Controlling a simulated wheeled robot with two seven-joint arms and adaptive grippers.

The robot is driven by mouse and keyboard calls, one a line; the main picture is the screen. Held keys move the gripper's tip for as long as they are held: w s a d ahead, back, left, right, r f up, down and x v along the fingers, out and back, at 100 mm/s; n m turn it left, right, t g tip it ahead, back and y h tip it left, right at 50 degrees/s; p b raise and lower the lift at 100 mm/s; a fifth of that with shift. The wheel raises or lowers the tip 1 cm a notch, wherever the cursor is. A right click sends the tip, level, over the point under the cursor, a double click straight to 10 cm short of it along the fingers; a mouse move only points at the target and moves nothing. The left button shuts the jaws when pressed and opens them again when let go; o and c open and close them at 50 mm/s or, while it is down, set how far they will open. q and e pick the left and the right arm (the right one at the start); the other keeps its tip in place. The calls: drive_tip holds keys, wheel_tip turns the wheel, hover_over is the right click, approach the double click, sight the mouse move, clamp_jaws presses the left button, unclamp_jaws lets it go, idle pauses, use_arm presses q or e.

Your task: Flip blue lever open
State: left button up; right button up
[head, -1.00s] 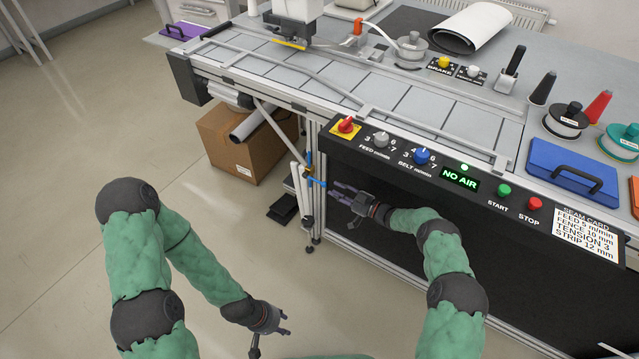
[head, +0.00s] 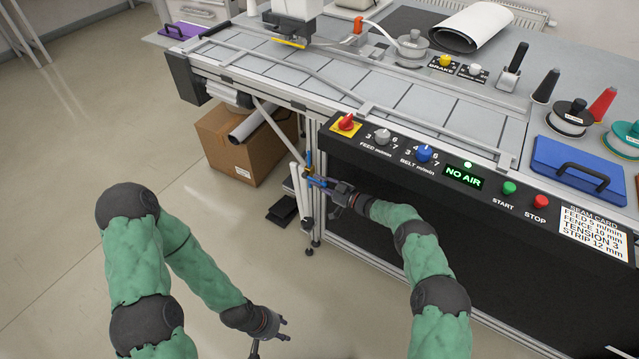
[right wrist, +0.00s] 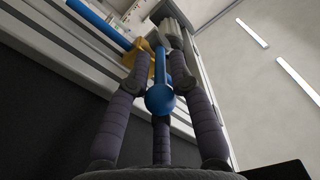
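The blue lever (head: 317,181) is on a brass valve at the machine's near left leg, under the control panel. In the right wrist view the blue lever (right wrist: 161,98) points back toward the camera, its round end between my fingers. The yellow brass valve body (right wrist: 140,62) is behind it. My right gripper (head: 331,190) is at the lever, its fingers (right wrist: 161,75) spread on both sides with visible gaps near the round end. Contact at the fingertips cannot be told. My left gripper (head: 272,336) is open and empty, low over the floor, away from the machine.
The control panel (head: 470,200) overhangs the lever on the right, with a lit "NO AIR" display (head: 464,177). A blue pipe (right wrist: 97,22) runs up from the valve. A cardboard box (head: 243,150) is under the table. The floor (head: 60,200) at left is clear.

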clamp_jaws()
drive_tip(key=shift+r+h, duration=0.25)
drive_tip(key=shift+h, duration=0.05)
drive_tip(key=shift+g+h, duration=0.3)
drive_tip(key=shift+g, duration=0.1)
